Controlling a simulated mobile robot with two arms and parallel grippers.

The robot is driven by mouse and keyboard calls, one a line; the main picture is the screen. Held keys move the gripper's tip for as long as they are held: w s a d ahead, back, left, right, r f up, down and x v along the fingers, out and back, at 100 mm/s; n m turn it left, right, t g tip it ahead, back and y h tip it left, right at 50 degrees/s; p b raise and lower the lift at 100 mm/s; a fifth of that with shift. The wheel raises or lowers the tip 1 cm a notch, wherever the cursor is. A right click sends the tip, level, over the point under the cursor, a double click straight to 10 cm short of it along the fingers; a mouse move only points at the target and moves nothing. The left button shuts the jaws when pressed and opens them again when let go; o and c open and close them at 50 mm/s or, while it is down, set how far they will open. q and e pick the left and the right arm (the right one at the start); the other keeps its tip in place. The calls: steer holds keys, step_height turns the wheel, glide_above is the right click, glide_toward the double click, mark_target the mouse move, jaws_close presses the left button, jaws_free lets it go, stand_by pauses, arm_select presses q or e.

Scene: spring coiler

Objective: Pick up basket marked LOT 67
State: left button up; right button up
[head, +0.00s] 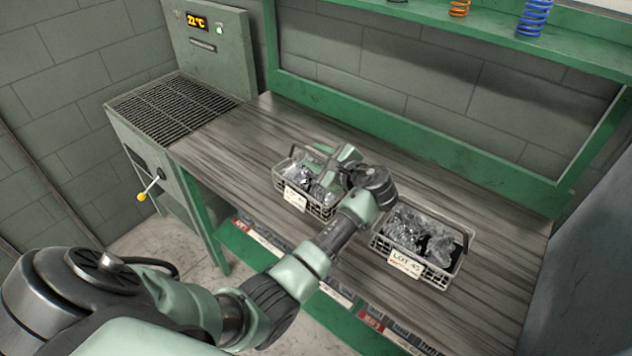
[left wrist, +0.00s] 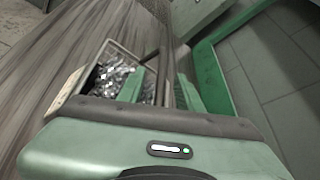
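A wire basket (head: 322,208) with shiny clear bags of parts stands on the bench, left of a second basket. Its white tag (head: 296,198) is too small to read surely. My left gripper (head: 338,160) is over this basket at its handle. In the left wrist view, the basket (left wrist: 125,50) shows its pale tag (left wrist: 66,92) at the left. The dark handle bar (left wrist: 165,60) runs between my left gripper's green fingers (left wrist: 160,82), which stand apart, with a gap visible beside the bar. My right gripper is not in view.
A second wire basket tagged LOT 45 (head: 436,278) stands close to the right of my left forearm. The bench (head: 490,200) has a green back frame. A grated machine (head: 178,105) adjoins its left end. A shelf above holds coloured springs (head: 533,17).

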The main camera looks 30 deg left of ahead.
arm_select(q)
steer(key=shift+d, duration=0.1)
jaws_close()
stand_by(1.2)
steer(key=shift+r, duration=0.15)
